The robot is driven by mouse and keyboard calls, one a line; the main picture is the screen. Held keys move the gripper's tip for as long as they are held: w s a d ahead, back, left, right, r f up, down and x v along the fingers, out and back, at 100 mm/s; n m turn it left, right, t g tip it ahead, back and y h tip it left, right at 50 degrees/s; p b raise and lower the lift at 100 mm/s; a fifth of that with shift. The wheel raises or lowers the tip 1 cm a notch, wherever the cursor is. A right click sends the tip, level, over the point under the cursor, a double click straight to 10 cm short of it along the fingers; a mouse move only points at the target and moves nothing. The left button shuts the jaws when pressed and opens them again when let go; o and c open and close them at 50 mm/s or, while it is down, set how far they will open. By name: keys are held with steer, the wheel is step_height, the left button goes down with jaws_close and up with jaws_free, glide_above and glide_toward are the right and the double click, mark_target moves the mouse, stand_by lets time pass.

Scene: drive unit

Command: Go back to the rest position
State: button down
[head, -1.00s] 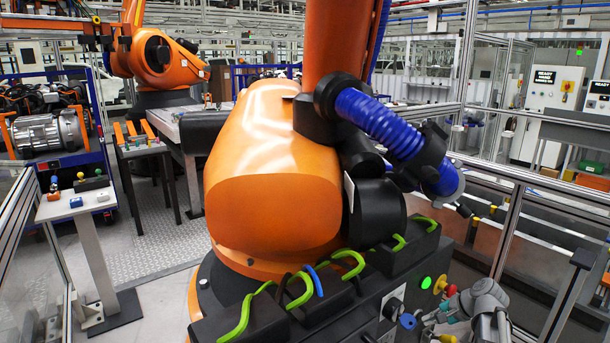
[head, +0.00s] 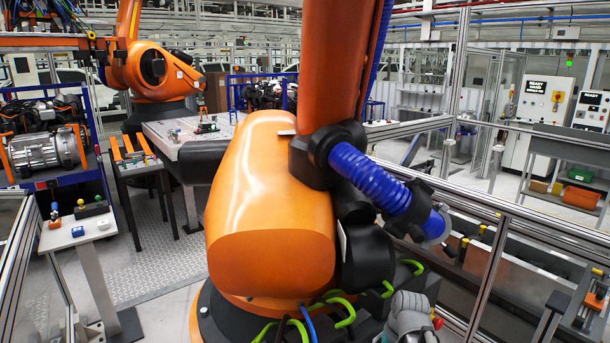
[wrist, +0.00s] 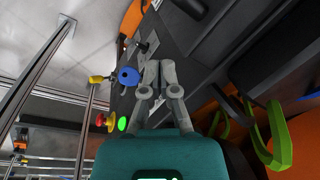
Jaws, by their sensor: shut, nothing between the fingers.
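My gripper (wrist: 160,75) is seen in the wrist view with its grey fingers close together and nothing between them. In that view it lies over a dark panel with a blue knob (wrist: 128,76), a lit green button (wrist: 122,124) and a red and yellow emergency stop (wrist: 104,121). Bright green cable loops (wrist: 268,150) are at its right. A grey part of my arm shows at the bottom edge of the head view; the gripper's fingers cannot be made out there.
A big orange robot arm (head: 270,215) with a blue hose (head: 365,180) fills the middle of the head view. A rail (head: 520,215) runs along the right. A small stand (head: 78,240) and a tool table (head: 130,160) are at left. Open floor (head: 140,270) lies between.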

steer(key=s+a+r+n+h+p, duration=0.2)
steer(key=s+a+r+p, duration=0.1)
steer(key=r+p, duration=0.1)
steer(key=shift+s+r+n+p, duration=0.3)
steer(key=shift+r+n+p, duration=0.1)
steer(key=shift+r, duration=0.5)
